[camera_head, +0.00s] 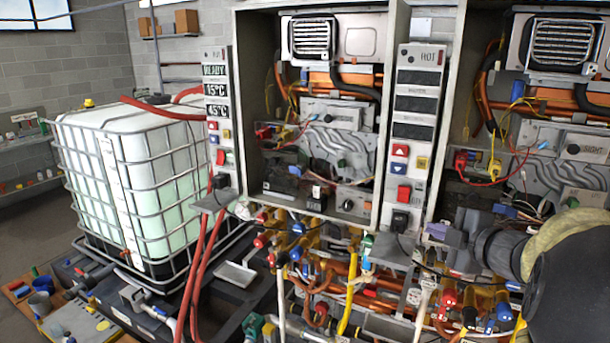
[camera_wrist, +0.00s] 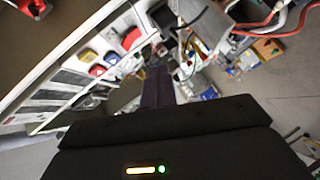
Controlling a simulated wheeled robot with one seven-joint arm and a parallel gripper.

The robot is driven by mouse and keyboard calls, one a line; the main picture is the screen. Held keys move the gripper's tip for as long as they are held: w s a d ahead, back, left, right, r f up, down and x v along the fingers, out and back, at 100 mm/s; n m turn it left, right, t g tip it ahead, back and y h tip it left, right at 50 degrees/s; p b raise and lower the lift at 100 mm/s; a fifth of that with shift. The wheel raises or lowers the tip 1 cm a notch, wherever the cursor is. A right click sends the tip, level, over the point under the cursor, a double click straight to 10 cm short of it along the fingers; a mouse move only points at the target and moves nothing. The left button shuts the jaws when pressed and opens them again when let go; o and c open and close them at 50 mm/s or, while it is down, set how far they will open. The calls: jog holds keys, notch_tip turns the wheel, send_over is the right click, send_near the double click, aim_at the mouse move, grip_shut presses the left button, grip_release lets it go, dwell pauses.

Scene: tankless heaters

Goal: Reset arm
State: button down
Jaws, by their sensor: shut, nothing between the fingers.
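My gripper (camera_head: 436,238) is in the camera_head view at the lower right, at the end of my dark arm. It is in front of the lower part of the right heater cabinet (camera_head: 437,120). In the camera_wrist view its dark fingers (camera_wrist: 157,82) are together and hold nothing. They point toward the control panel and pipes. I cannot tell whether the gripper touches anything; there appears to be space around the fingers. Part of the panel and the valves behind the gripper are hidden.
The left heater cabinet (camera_head: 243,110) is open, with a control panel (camera_head: 217,130) on its left. Coloured valves and pipes (camera_head: 345,275) crowd the space below. A caged white tank (camera_head: 130,180) stands at left. Red hoses (camera_head: 197,270) hang before it. Grey floor (camera_head: 25,235) shows at far left.

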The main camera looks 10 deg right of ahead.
jog(key=a+f+m+g+h, duration=0.45)
jog(key=a+f+m, duration=0.25)
jog(key=f+m, duration=0.4)
jog(key=s+a+f+m+g+y, duration=0.1)
jog(key=s+a+f+m+g, duration=0.4)
jog(key=s+a+f, duration=0.6)
jog(key=s+a+g, duration=0.1)
jog(key=s+g, duration=0.1)
jog(key=s, duration=0.1)
jog(key=shift+s+f+m, duration=0.2)
jog(key=shift+f+m, duration=0.15)
jog(key=shift+m, duration=0.05)
jog(key=shift+a, duration=0.1)
